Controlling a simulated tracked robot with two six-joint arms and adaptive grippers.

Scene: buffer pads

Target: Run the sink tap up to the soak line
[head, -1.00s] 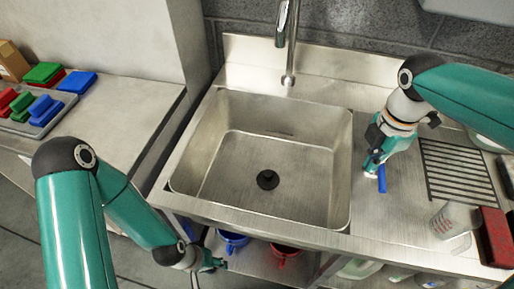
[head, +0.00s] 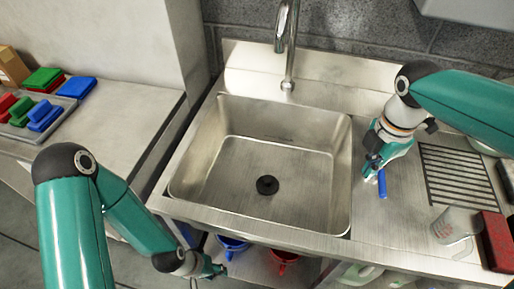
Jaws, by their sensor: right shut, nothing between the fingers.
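The steel sink (head: 190,178) is in the middle of the head view, with a black round plug or drain (head: 267,185) on its floor. I see no water in it. The chrome tap (head: 288,60) rises at the back, its spout over the basin, with no stream visible. A faint dark mark (head: 280,137) shows low on the back wall; I cannot tell if it is the soak line. A blue lever (head: 382,184) stands on the right deck. My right gripper (head: 369,174) is shut and empty beside the lever. My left gripper (head: 219,270) is low, before the sink's front edge; its jaws are unclear.
A ribbed drainboard (head: 458,172), a clear jug (head: 455,225) and a red-and-black block (head: 496,240) are at right. Blue (head: 233,243) and red (head: 284,257) containers sit under the sink. A left counter (head: 125,115) holds coloured pads (head: 75,87).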

